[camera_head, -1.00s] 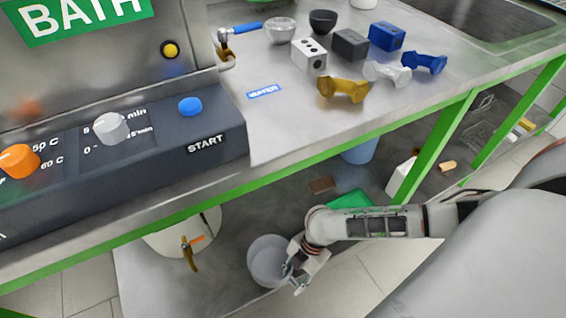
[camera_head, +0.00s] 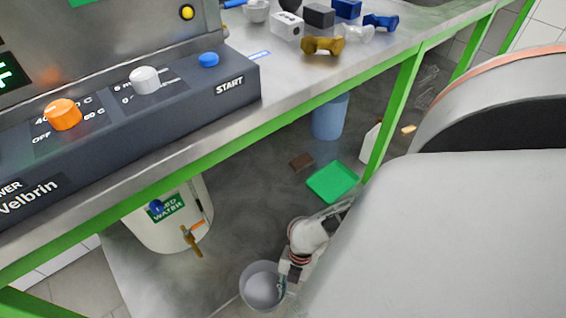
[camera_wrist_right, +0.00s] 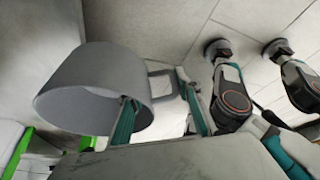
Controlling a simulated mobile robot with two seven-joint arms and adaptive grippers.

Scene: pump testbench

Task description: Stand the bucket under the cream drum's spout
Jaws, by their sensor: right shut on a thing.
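The cream drum (camera_head: 165,230) stands under the bench at left, with its brass spout (camera_head: 193,240) and orange lever on the front. The grey bucket (camera_head: 262,287) is right of the spout and nearer to me, open end up, not beneath it. My right gripper (camera_head: 284,283) is shut on the bucket's rim at its right side. In the right wrist view the bucket (camera_wrist_right: 80,85) fills the left, one finger reaching into its mouth. I cannot tell whether its base touches the shelf. My left gripper is not in view.
A green tray (camera_head: 332,181), a brown block (camera_head: 301,161) and a blue container (camera_head: 330,117) sit farther back on the lower shelf. A green bench leg (camera_head: 397,110) stands right of them. The bench top (camera_head: 330,80) overhangs. The shelf between drum and bucket is clear.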

